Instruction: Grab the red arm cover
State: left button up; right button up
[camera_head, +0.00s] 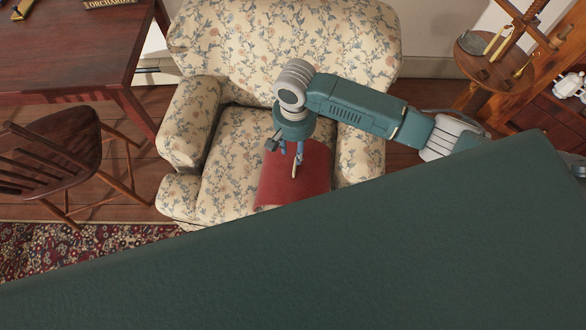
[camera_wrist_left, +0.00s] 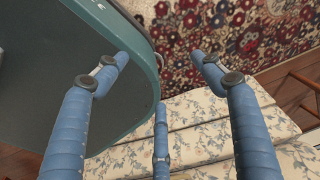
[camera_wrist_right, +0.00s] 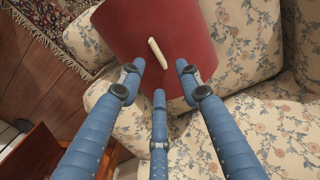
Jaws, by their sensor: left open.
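The red arm cover (camera_head: 316,177) lies on the right part of the floral armchair (camera_head: 232,157), beside its right arm. It fills the upper middle of the right wrist view (camera_wrist_right: 195,32), with a slim cream stick-like piece (camera_wrist_right: 158,53) on it. My right gripper (camera_head: 294,160) points down over the cover. Its fingers (camera_wrist_right: 160,72) are spread with a gap between the tips; I cannot tell whether they touch the cloth. My left gripper (camera_wrist_left: 160,62) is open and empty, above the chair's front and the patterned rug. It is not visible in the head view.
A large dark green surface (camera_head: 400,250) fills the lower head view. A wooden chair (camera_head: 60,155) and a dark red table (camera_head: 65,50) stand at left. A round wooden stand with candles (camera_head: 490,60) is at upper right. A patterned rug (camera_head: 50,250) lies at lower left.

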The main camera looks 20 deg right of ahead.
notch_tip(320, 180, down, 3)
jog(key=shift+f, duration=0.1)
send_over(297, 170)
notch_tip(297, 170, down, 4)
jog(key=shift+w+a+f, duration=0.1)
jog(key=shift+f, duration=0.45)
jog(key=c, duration=0.4)
grip_shut()
pick_arm(q)
jog(key=shift+g, duration=0.3)
jog(key=s, duration=0.4)
jog(key=shift+s+a+f, duration=0.15)
jog(key=shift+f, duration=0.1)
